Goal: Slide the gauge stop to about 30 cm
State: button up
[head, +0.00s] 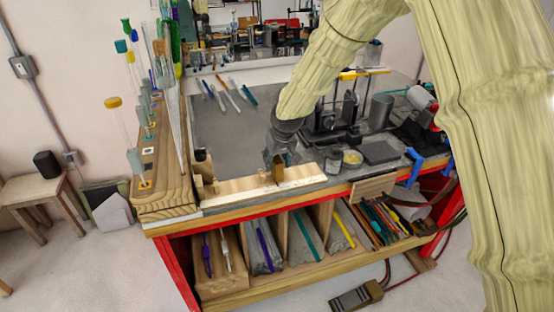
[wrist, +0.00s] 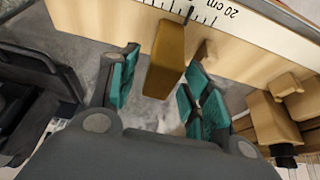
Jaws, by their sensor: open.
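The gauge is a pale wooden board (head: 240,188) along the front of the bench, with a printed scale. The gauge stop is a brass-brown block (wrist: 166,58) at the scale's edge in the wrist view. A dark thin line on the scale lies beside the stop's top, a little left of the "20 cm" label. My gripper (wrist: 163,95) is open, with one teal-padded finger on each side of the stop and visible gaps. In the head view my gripper (head: 277,163) is low at the board, and the stop (head: 279,174) shows just below it.
A wooden fixture with a dark knob (wrist: 270,120) stands at the gauge's end, right in the wrist view. Upright glass rods stand in a wooden rack (head: 160,185) at left. A dark jar (head: 333,160) and other bench items stand right of my gripper. Grey bench surface lies behind.

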grip_shut()
send_over(297, 172)
jog(key=shift+b, duration=0.4)
grip_release()
jog(key=shift+s, duration=0.1)
jog(key=v, duration=1.2)
jog(key=shift+f, duration=0.15)
